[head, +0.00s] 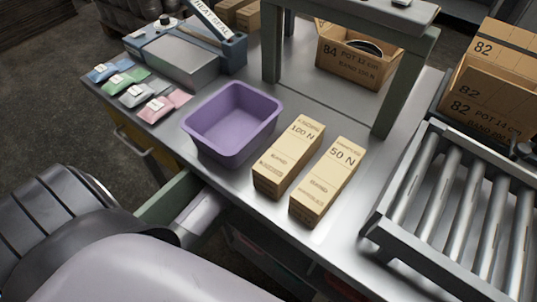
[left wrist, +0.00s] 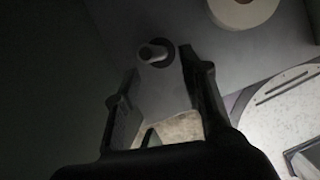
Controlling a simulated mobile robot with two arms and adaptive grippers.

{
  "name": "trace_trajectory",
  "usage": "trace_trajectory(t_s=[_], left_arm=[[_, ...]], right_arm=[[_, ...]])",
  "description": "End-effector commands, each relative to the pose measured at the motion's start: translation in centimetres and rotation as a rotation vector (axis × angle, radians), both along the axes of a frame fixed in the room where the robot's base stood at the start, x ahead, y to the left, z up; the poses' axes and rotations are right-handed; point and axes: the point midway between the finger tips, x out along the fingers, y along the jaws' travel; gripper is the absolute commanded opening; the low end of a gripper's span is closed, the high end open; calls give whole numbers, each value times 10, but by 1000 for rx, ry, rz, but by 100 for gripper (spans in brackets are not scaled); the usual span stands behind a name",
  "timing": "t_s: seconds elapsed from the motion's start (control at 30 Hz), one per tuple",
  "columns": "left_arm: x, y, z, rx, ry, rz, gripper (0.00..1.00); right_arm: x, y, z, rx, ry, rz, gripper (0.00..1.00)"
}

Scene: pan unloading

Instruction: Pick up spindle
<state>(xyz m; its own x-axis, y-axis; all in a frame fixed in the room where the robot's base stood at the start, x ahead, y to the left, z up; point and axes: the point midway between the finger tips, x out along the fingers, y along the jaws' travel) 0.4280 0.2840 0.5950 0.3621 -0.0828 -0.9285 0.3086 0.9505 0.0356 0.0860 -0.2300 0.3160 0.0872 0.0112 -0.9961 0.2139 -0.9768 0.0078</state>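In the left wrist view, a small pale cylindrical peg, apparently the spindle (left wrist: 151,52), stands out with a dark round part around or behind it. It lies just past the fingertips of my left gripper (left wrist: 159,66), between the lines of the two fingers. The fingers are spread apart, with nothing visibly held between them. The view is dim, so I cannot tell whether a fingertip touches the dark part. In the head view I cannot make out the spindle or the left gripper; my arm fills the lower left by the bench edge. My right gripper is not in view.
A pale roll (left wrist: 243,10) and a round speckled disc (left wrist: 285,118) lie to the right in the left wrist view. An open green drawer (head: 168,199) is beside my arm. A purple bin (head: 232,122), two cartons (head: 288,160) (head: 327,181) and a roller conveyor (head: 455,215) occupy the bench.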

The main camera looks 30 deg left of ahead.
Motion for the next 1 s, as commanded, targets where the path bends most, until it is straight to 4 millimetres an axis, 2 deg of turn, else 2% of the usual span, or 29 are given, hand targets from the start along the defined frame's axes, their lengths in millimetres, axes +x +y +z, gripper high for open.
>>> trace_trajectory(t_s=[0.07,0.17,0.7,1.0], left_arm=[[3,0,5,-23,-2,50,38],[6,0,3,-37,0,77,38],[27,-3,-60,-37,-1,78,38],[28,-4,-62,-37,-1,78,37]], right_arm=[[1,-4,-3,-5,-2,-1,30],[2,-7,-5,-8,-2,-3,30],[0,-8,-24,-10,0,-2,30],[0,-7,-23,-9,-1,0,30]])
